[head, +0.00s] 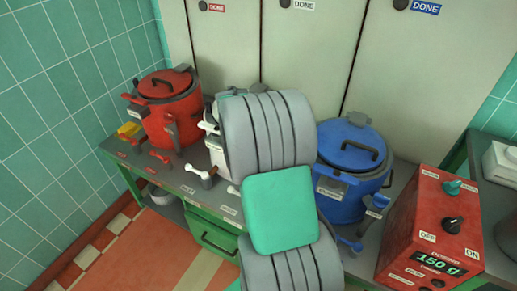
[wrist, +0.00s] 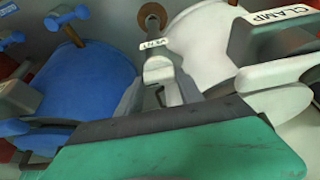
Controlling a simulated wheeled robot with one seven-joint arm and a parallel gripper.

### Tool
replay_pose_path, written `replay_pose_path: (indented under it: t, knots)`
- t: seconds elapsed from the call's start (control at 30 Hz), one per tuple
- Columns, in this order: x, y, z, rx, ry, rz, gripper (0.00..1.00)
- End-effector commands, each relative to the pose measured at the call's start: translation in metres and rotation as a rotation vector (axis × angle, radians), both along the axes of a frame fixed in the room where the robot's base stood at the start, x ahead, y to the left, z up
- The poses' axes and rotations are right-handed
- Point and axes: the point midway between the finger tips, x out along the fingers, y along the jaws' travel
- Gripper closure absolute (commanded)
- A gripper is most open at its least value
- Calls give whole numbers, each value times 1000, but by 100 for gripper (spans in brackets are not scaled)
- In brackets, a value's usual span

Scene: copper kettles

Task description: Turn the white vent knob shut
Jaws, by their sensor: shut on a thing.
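The white kettle (head: 211,128) stands on the bench between the red and blue kettles, mostly hidden behind my arm in the head view. In the wrist view its pale body (wrist: 208,42) fills the upper right. The white vent knob (wrist: 160,72) shows in the wrist view just below a small VENT label (wrist: 153,44). My gripper (wrist: 160,92) is shut on this knob, with grey fingers on either side of it. The head view hides the gripper and the knob behind my arm. I cannot tell exactly how far the knob is turned.
A blue kettle (head: 350,165) stands right of my arm and a red kettle (head: 172,105) at the left. A white clamp with a CLAMP label (wrist: 278,14) is close to the gripper. A red scale box (head: 430,232) reading 150 g stands at the right.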

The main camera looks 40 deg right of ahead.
Motion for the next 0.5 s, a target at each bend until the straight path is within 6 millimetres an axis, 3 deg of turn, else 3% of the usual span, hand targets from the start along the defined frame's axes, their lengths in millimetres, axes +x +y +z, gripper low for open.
replay_pose_path:
  t: [0.37, 0.4, 0.5]
  knots:
    - [0, 0, 0, 1, 0, -5, 97]
    - [0, 0, 0, 1, 0, -5, 55]
    - [0, 0, 0, 1, -1, -5, 47]
